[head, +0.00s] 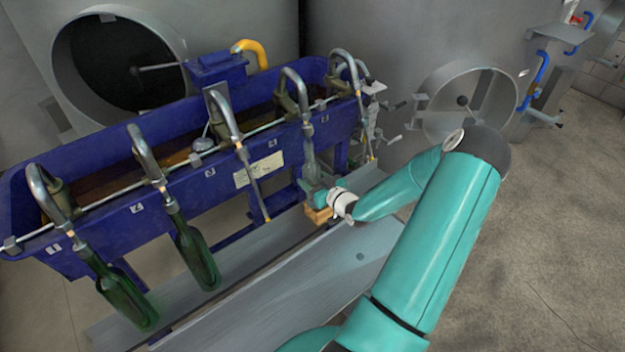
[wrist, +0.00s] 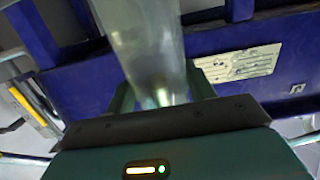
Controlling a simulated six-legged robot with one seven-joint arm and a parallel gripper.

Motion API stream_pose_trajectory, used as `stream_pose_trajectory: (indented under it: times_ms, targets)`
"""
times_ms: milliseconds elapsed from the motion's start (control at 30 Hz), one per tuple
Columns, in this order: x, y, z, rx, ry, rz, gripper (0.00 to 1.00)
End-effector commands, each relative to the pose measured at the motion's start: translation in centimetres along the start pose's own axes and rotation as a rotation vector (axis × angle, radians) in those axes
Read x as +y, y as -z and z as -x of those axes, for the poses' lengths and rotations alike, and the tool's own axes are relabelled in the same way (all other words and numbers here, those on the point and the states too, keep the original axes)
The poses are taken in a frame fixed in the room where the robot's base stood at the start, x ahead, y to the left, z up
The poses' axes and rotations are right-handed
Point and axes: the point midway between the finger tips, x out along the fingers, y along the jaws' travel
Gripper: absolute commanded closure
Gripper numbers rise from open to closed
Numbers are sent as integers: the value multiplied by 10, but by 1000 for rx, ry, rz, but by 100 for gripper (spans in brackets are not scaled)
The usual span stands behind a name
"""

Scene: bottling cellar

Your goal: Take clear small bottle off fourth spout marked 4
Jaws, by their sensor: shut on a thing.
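The clear small bottle (head: 310,160) hangs under the fourth spout (head: 291,82), whose mark 4 (head: 272,143) shows on the blue trough. Its neck is up at the spout's lower end, and it looks close to upright. My gripper (head: 316,190) is shut on the bottle's lower part, with the teal fingers on both sides of it. In the wrist view the see-through bottle (wrist: 148,45) rises between the two fingers of my gripper (wrist: 160,95). The spout's tip inside the neck is too small to make out.
Green bottles hang on the first spout (head: 122,295) and the second spout (head: 197,255). The third spout (head: 253,180) is bare. The blue trough (head: 110,235) stands behind, with a grey metal shelf (head: 270,285) below. Open floor (head: 540,240) lies to the right.

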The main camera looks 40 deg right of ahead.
Motion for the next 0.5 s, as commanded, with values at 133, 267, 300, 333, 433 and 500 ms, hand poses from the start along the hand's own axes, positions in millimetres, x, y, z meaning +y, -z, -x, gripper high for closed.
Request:
stream_pose_trajectory:
  times_ms: [133,267,300,333,433,500]
  targets:
    - [0,-1,0,2,1,2,98]
    - [0,0,0,2,0,1,98]
    - [0,1,0,2,0,1,98]
    - [0,2,0,1,0,1,98]
    - [0,8,0,2,0,3,98]
    - [0,11,0,2,0,2,98]
